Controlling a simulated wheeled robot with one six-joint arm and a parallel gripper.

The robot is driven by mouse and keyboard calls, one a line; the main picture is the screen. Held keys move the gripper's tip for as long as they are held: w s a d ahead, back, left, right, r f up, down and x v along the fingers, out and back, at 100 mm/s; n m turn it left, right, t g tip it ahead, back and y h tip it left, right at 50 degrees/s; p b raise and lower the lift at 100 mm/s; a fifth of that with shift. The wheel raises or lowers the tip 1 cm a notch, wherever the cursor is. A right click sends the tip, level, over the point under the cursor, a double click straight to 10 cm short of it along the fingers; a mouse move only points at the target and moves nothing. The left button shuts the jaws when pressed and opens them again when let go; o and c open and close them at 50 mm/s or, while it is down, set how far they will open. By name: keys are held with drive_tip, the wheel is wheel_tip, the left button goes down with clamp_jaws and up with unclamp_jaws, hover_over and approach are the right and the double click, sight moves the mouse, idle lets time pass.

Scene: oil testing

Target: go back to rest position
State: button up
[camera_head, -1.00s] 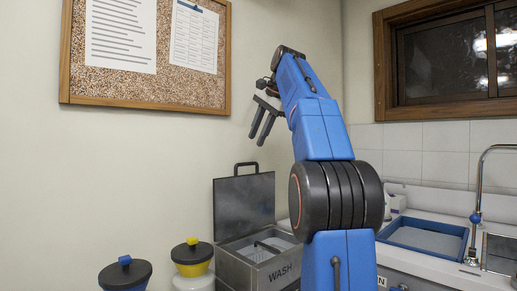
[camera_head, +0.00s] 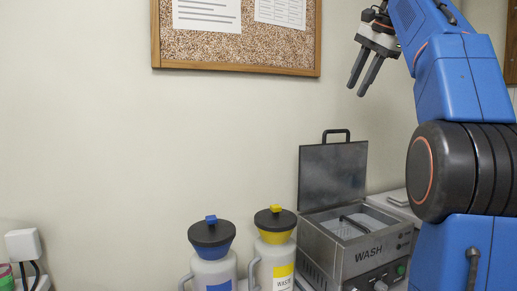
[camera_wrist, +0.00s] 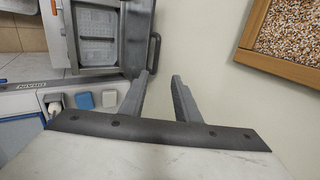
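My gripper (camera_head: 362,88) is raised at the upper right of the head view, in front of the wall and just right of the corkboard's lower corner. Its two fingers point down and stand apart with nothing between them. The wrist view also shows the gripper (camera_wrist: 162,82) with a gap between its fingers and no object held. My blue arm fills the right side of the head view and hides what is behind it.
A metal WASH unit (camera_head: 355,245) stands below with its lid (camera_head: 332,172) raised. Left of it are a yellow-marked jug (camera_head: 275,255) and a blue-marked jug (camera_head: 212,265). A corkboard (camera_head: 240,48) hangs on the wall. The wall space between is clear.

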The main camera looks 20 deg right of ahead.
drive_tip(key=shift+a, duration=0.1)
drive_tip(key=s+a+f+n, duration=0.4)
drive_tip(key=s+a+f, duration=0.15)
drive_tip(key=f, duration=0.65)
drive_tip(key=s+a+f+n+g, duration=0.1)
drive_tip(key=s+a+f+n, duration=0.5)
drive_tip(key=f, duration=0.7)
drive_tip(key=s+a+f+n, duration=0.2)
drive_tip(key=s+a+f, duration=0.2)
drive_tip(key=a+f, duration=0.55)
drive_tip(key=s+f+n, duration=0.2)
drive_tip(key=s+f, duration=0.2)
drive_tip(key=f, duration=0.6)
drive_tip(key=s+f+n, duration=0.2)
drive_tip(key=s+f, duration=0.3)
drive_tip(key=f, duration=0.6)
drive_tip(key=shift+s+n+g+h, duration=0.25)
drive_tip(key=shift+n+g+h, duration=0.05)
drive_tip(key=shift+n, duration=0.1)
drive_tip(key=shift+o, duration=0.7)
